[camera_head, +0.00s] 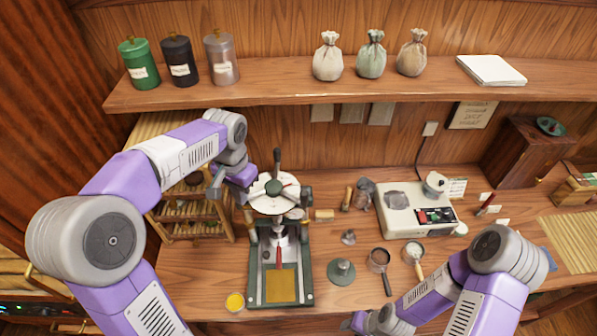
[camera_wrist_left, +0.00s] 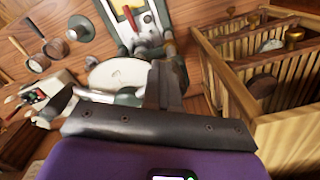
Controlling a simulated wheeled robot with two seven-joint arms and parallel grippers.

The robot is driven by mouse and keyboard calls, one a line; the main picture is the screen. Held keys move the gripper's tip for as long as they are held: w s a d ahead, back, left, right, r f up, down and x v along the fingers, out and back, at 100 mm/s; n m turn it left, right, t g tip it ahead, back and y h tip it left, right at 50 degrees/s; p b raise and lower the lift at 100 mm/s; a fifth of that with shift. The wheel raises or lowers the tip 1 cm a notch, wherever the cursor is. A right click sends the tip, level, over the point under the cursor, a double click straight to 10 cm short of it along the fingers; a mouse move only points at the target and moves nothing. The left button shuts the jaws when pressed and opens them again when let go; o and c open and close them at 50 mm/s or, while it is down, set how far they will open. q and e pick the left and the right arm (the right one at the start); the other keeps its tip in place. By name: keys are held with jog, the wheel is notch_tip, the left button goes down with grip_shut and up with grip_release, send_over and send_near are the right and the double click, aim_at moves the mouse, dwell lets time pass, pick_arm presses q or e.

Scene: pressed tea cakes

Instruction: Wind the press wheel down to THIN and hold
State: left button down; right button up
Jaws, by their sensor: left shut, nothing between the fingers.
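The press (camera_head: 252,275) stands on the bench with a dark green frame and a gold plate at its front. Its wheel (camera_head: 262,200) is a pale disc on top with a green hub, and a dark handle (camera_head: 277,160) stands up at its back edge. My left gripper (camera_head: 232,192) is shut and empty, just left of the wheel; I cannot tell whether it touches the rim. In the left wrist view the pale wheel (camera_wrist_left: 118,72) lies just beyond the fingers, which partly hide it. No THIN mark is readable. My right gripper (camera_head: 362,322) is at the bottom edge, its fingers unclear.
A wooden rack (camera_head: 195,225) stands close left of the press. A scale-like device (camera_head: 402,210), a strainer (camera_head: 379,258) and a green stand (camera_head: 341,270) are to the right. A shelf (camera_head: 290,85) with tins and sacks runs above.

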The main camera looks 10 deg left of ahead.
pick_arm(q)
jog(key=shift+w+a+p, duration=0.25)
jog(key=shift+a, duration=0.25)
jog(key=shift+w+a+p, duration=0.2)
jog(key=shift+w+a, duration=0.05)
jog(key=shift+a, duration=0.2)
jog(key=shift+s, duration=0.15)
notch_tip(320, 180, up, 8)
jog(key=s+d+p, duration=0.1)
jog(key=p, duration=0.4)
jog(key=shift+s+f+p, duration=0.2)
jog(key=shift+f+p, duration=0.05)
jog(key=shift+p, duration=0.15)
